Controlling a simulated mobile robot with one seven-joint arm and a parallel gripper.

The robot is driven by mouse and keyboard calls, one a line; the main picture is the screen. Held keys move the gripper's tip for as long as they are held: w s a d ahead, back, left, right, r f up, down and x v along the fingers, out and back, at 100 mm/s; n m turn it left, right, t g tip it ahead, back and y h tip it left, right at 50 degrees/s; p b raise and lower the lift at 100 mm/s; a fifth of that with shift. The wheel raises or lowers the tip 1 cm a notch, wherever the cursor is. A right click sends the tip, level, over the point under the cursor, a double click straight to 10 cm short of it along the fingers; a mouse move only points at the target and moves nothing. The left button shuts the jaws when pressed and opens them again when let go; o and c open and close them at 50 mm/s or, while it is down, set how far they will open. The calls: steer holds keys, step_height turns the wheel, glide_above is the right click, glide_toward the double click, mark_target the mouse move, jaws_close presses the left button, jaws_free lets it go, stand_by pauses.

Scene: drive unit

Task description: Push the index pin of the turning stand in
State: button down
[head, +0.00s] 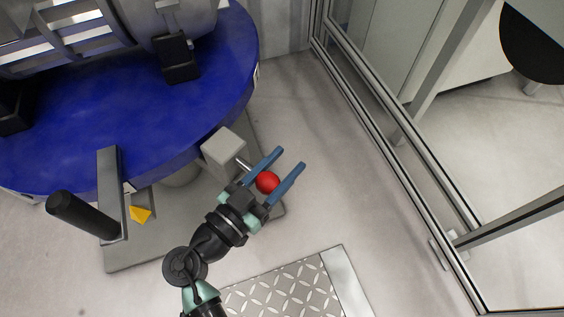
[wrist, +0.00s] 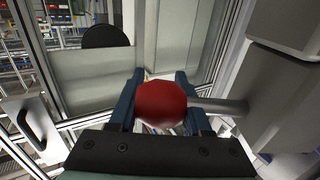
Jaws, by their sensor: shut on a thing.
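The index pin's red ball knob (head: 267,182) sits between the two blue fingers of my gripper (head: 284,172). A metal rod runs from the knob into the grey block (head: 224,149) beside the blue round turntable (head: 120,112) of the stand. In the wrist view the red knob (wrist: 161,101) fills the space between the fingers (wrist: 160,95), and its rod (wrist: 218,106) runs right to the grey housing (wrist: 262,102). A length of rod shows between knob and block. My gripper is shut on the knob.
A black-handled lever (head: 82,215) and a yellow pointer (head: 140,214) stand at the turntable's front edge. A glazed frame (head: 385,130) rises on the right. A tread plate (head: 285,291) lies on the floor at the front. Floor between block and frame is clear.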

steer(key=shift+a+f, duration=0.1)
steer(key=shift+w+a+b, duration=1.15)
steer(key=shift+w+a, duration=0.05)
steer(key=shift+a, duration=0.1)
steer(key=shift+c, duration=1.7)
jaws_free()
steer(key=shift+d, duration=0.1)
